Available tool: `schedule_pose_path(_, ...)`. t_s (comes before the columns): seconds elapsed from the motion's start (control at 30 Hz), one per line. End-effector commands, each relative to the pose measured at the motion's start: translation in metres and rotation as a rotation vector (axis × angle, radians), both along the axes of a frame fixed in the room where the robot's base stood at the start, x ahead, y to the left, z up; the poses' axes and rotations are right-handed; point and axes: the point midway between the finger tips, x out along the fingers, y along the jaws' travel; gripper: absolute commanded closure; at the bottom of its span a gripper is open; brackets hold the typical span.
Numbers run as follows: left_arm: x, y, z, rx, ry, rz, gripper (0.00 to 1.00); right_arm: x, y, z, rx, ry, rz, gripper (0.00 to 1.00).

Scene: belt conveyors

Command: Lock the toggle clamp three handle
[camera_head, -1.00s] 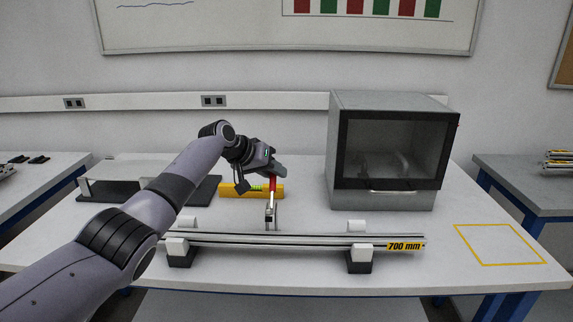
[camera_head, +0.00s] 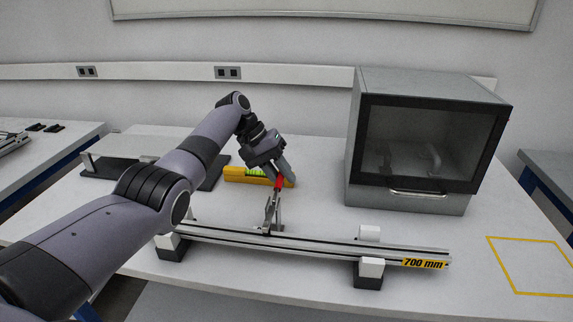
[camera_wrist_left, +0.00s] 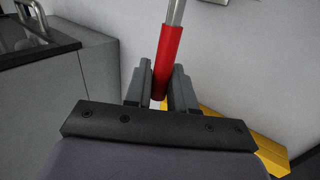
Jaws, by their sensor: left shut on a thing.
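The toggle clamp (camera_head: 272,212) stands on the aluminium rail (camera_head: 320,245), with its red handle (camera_head: 279,184) raised and leaning slightly right at the top in the head view. My left gripper (camera_head: 280,174) comes from above and is shut on the upper part of the red handle. In the left wrist view the red handle (camera_wrist_left: 168,58) lies between the two grey fingers of my left gripper (camera_wrist_left: 163,82), and a metal rod extends from its far end. The clamp's base is small and its details are unclear. My right gripper is not in view.
A yellow spirit level (camera_head: 240,175) lies behind the clamp. A grey cabinet with a glass door (camera_head: 420,140) stands at the back right. The rail rests on black-and-white supports (camera_head: 369,272). A yellow outlined square (camera_head: 530,265) on the right of the table is empty.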

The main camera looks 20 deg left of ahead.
Motion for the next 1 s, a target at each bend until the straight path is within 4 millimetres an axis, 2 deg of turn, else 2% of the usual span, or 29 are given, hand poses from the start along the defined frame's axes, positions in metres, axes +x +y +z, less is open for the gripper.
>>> schedule_pose_path(0.3,-0.0103,-0.0009,-0.0086,-0.022,0.075,0.001,1.0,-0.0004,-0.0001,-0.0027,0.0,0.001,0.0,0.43)
schedule_pose_path(0.73,-0.012,-0.001,-0.0099,-0.023,0.087,-0.001,1.0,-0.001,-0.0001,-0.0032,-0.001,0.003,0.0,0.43)
schedule_pose_path(0.77,-0.0121,-0.001,-0.0099,-0.023,0.087,-0.001,0.66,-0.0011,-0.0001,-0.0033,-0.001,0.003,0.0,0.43)
schedule_pose_path(0.8,-0.012,-0.0009,-0.0098,-0.023,0.087,-0.001,0.57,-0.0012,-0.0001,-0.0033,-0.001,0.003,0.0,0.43)
schedule_pose_path(1.0,-0.0114,-0.0003,-0.0087,-0.023,0.083,0.001,0.57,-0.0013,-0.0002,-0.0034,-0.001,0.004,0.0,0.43)
